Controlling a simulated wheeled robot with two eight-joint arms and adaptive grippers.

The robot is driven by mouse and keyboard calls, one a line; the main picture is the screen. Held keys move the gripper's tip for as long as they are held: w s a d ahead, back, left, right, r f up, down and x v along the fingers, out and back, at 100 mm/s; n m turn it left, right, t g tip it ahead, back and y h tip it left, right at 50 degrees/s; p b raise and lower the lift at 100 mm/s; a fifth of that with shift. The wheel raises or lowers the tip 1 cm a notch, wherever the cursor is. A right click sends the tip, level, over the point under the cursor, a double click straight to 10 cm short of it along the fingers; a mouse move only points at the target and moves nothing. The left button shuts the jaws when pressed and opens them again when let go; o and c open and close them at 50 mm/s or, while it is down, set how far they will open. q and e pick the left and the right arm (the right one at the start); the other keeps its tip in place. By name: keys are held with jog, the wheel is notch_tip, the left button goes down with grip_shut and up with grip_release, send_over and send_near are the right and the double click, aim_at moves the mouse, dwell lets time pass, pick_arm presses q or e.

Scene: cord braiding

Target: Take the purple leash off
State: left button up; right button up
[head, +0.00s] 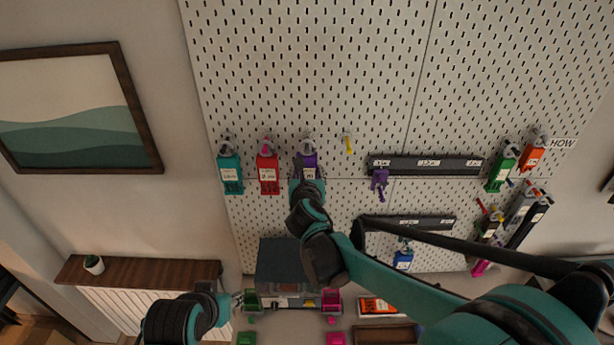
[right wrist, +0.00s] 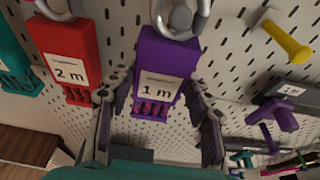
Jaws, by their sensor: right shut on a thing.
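The purple leash (head: 309,160) is a purple block with a white label, hanging by a metal clip on the pegboard. In the right wrist view the purple leash (right wrist: 178,52) reads "1 m" and its grey clip (right wrist: 181,17) is at the top edge. My right gripper (head: 307,181) is at the lower part of the purple block; in the right wrist view its fingers (right wrist: 158,112) are on both sides of it, shut on it. My left gripper (head: 238,299) is low at the left, away from the leash; its jaws are too small to read.
A red "2 m" block (head: 267,176) and a teal block (head: 230,176) hang to the left. A bare yellow peg (head: 348,144) is to the right, then a dark rail (head: 425,164) with a purple piece (head: 380,181). A grey box (head: 284,262) stands below.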

jog(key=shift+s, duration=2.85)
